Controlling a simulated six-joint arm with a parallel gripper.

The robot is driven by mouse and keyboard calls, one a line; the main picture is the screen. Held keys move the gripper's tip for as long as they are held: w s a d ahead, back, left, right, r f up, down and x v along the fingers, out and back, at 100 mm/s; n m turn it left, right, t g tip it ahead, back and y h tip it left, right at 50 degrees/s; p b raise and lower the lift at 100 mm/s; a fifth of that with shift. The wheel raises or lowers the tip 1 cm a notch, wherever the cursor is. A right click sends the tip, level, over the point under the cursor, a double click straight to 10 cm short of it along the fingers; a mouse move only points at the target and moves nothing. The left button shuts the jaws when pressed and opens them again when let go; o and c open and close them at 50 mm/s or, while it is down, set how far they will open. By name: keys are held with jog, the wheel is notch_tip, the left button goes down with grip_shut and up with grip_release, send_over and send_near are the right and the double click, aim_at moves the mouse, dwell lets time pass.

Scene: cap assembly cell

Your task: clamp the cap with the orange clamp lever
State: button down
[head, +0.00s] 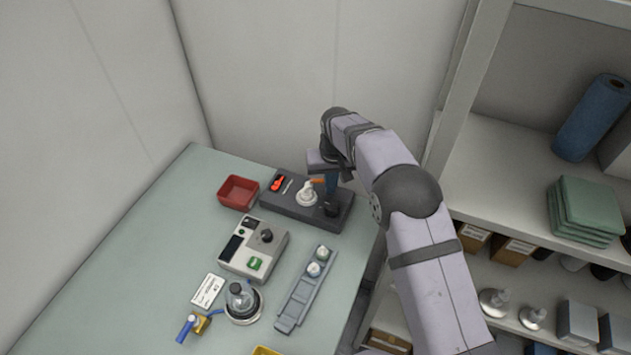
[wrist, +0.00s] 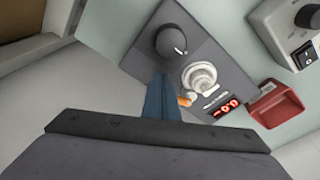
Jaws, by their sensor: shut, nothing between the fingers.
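The white cap (head: 307,196) sits on the dark assembly station (head: 280,205); it also shows in the wrist view (wrist: 201,78). The orange clamp lever (head: 318,181) is beside the cap, and only a short end of it (wrist: 185,101) shows in the wrist view. My gripper (head: 331,185) is shut and empty. Its blue fingers (wrist: 160,82) are right next to the lever and hide part of it. I cannot tell whether they touch it.
The station carries a black knob (wrist: 172,42) and a red display (wrist: 227,107). A red bin (head: 238,192) stands left of it. A grey control box (head: 245,235), a rail with white caps (head: 290,300) and a glass vessel (head: 241,300) stand nearer. The table's left side is clear.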

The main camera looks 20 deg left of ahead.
jog(key=shift+w, duration=0.1)
dwell(0.3)
jog(key=shift+w, duration=0.5)
jog(key=shift+a, duration=0.1)
jog(key=shift+w+a+p, duration=0.15)
jog(key=shift+w+p, duration=0.2)
jog(key=shift+w, duration=0.15)
dwell(0.4)
jog(key=shift+w+a, duration=0.3)
jog(key=shift+w, duration=0.15)
dwell(0.3)
